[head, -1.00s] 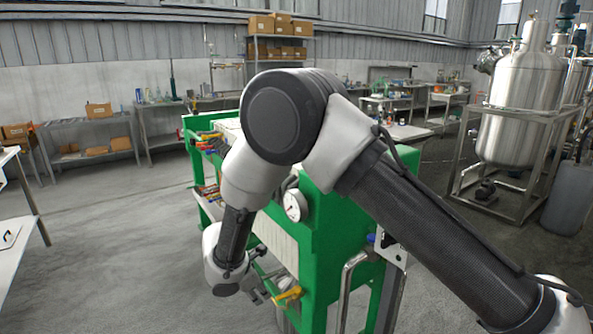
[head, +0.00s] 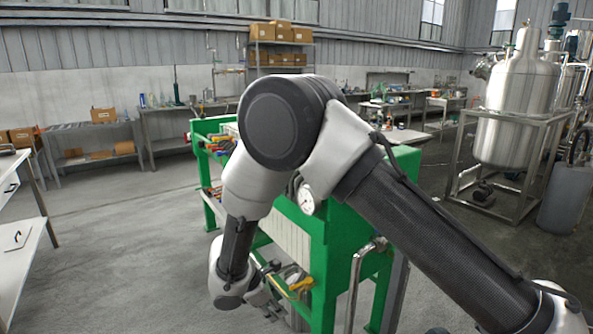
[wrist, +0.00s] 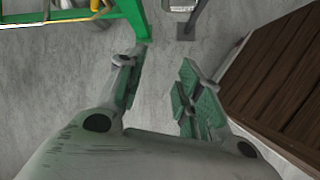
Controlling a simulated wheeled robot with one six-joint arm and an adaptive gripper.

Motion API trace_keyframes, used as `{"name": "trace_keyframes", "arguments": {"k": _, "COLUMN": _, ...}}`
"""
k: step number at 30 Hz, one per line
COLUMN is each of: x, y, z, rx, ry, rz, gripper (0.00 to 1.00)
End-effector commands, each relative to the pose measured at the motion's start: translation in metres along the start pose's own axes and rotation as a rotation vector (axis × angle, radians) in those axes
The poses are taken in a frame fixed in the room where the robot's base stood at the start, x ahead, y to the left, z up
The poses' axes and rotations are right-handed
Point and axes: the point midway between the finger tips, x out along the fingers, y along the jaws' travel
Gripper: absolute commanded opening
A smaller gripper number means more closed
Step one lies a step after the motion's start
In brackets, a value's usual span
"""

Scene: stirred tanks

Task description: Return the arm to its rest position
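My arm crosses the middle of the head view, bent at the elbow, with its lower part hanging down in front of a green frame (head: 335,240). My gripper (head: 270,300) is at the lower end, beside the frame's lower part. In the wrist view my gripper (wrist: 158,90) has its two fingers apart, with only grey floor between them. It holds nothing.
The green frame carries a round gauge (head: 306,199) and a yellow-handled valve (head: 301,285), close to my gripper. The wrist view shows a brown slatted surface (wrist: 285,85) at right. Steel tanks (head: 518,100) stand at right. Open floor (head: 120,240) lies at left.

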Motion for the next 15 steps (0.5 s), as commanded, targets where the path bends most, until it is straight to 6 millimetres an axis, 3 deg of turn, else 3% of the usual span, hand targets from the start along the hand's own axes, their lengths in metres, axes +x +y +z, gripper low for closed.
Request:
{"name": "trace_keyframes", "arguments": {"k": 8, "x": -0.031, "y": -0.032, "z": 0.072, "rx": 0.234, "ry": -0.044, "rz": -0.113, "gripper": 0.35}}
{"name": "trace_keyframes", "arguments": {"k": 15, "x": -0.074, "y": -0.055, "z": 0.166, "rx": 0.532, "ry": -0.035, "rz": -0.221, "gripper": 0.35}}
